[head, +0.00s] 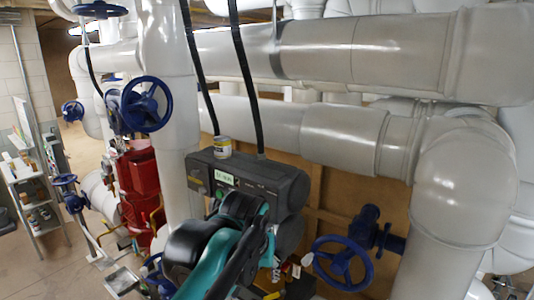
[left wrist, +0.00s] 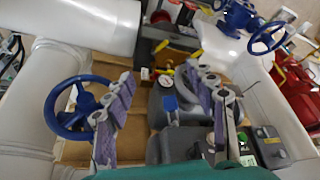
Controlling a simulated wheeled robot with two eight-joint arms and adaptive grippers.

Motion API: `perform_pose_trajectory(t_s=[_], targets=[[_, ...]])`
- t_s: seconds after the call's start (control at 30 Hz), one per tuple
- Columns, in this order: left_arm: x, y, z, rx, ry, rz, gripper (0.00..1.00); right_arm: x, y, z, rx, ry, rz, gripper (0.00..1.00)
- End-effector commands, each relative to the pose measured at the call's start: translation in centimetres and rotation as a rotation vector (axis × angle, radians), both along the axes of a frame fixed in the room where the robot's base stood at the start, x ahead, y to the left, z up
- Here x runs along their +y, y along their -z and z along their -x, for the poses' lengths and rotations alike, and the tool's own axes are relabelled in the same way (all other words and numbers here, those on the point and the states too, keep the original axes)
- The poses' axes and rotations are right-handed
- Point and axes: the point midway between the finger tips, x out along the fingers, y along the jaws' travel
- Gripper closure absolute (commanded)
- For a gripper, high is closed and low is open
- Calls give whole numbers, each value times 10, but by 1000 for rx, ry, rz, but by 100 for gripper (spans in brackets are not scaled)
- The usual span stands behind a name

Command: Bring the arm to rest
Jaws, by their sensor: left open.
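My left arm (head: 222,252), teal and black, comes up from the bottom of the head view in front of a dark grey pump housing (head: 262,180). Its gripper is mostly hidden there behind the arm. In the left wrist view my left gripper (left wrist: 160,76) is open, its two purple-padded fingers wide apart with nothing held between them. A blue handwheel (left wrist: 75,107) is beyond the left finger, and it also shows in the head view (head: 343,263). Grey equipment with a gauge lies beyond the gap between the fingers. My right gripper is in neither view.
Large white pipes (head: 400,50) cross behind and rise at the right. Red equipment (head: 138,188) and more blue handwheels (head: 146,104) are at the left. A shelf (head: 30,180) stands at the far left, with open floor near it.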

Motion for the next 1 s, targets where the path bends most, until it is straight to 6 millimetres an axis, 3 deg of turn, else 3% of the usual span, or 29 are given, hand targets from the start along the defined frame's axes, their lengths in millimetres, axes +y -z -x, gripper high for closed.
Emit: perform_pose_trajectory(t_s=[0.27,0.37,0.47,0.7,0.8,0.9,1.0], targets=[[34,70,20,-30,-21,10,44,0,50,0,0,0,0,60],[51,106,32,-45,-31,14,44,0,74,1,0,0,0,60],[72,156,48,-69,-46,17,44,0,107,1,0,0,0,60],[123,306,100,-139,-90,19,44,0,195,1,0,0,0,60],[138,358,119,-167,-106,16,44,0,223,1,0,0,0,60],[148,395,133,-187,-117,12,44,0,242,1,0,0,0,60],[154,417,141,-200,-126,10,44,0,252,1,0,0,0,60]])
